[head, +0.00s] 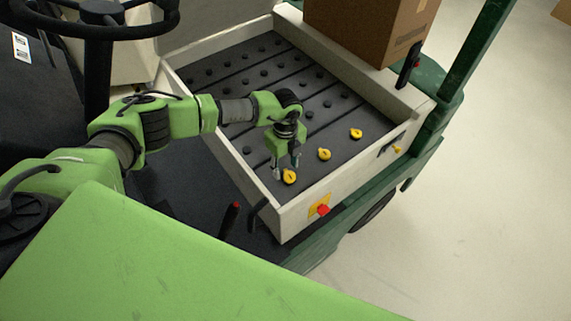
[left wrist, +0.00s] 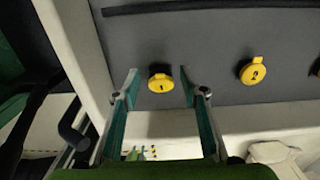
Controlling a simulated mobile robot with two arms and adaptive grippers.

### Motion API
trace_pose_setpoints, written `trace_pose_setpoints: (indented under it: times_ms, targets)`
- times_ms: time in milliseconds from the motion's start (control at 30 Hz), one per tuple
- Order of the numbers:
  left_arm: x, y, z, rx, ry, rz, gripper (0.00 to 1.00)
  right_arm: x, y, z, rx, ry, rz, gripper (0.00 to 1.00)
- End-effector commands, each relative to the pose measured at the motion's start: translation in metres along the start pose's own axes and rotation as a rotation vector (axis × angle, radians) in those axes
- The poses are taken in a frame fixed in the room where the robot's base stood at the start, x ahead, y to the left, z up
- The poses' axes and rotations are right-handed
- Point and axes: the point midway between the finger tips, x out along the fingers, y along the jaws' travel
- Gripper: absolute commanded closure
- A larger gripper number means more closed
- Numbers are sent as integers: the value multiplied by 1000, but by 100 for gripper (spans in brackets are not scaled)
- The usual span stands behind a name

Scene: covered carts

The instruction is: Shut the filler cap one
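Filler cap one (head: 289,177) is a small round yellow cap on the dark ribbed deck, near the deck's front left corner. In the left wrist view, cap one (left wrist: 160,84) carries a dark mark like a 1. My left gripper (head: 286,169) points down over it. In the left wrist view the left gripper (left wrist: 158,76) is open, with one finger on each side of the cap and visible gaps between. I cannot tell how far the cap is turned. My right gripper is not in view.
Two more yellow caps, the middle one (head: 324,154) and the far one (head: 356,133), sit in a row to the right. A pale rim (head: 330,187) borders the deck. A red knob (head: 323,210) sits on its outer face. A cardboard box (head: 365,30) stands behind.

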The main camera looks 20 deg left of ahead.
Motion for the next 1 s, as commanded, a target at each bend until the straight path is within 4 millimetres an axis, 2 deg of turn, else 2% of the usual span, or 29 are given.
trace_pose_setpoints:
  times_ms: [133, 400, 467, 533, 567, 767, 1000]
  targets:
    - [8, 0, 0, 0, 0, -1, 61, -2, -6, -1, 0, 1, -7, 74]
    - [9, 0, 0, 0, 0, -1, 61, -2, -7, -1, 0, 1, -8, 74]
    - [9, 0, 0, 0, 0, -1, 74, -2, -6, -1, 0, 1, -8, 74]
    - [9, 0, 0, 0, 0, -1, 92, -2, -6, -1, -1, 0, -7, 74]
    - [9, 0, 0, 0, 0, -1, 97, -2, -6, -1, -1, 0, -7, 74]
    - [11, 0, 1, 0, 10, 1, 98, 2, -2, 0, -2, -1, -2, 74]
    - [24, 0, 7, -6, 146, 2, 98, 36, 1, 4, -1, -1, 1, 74]
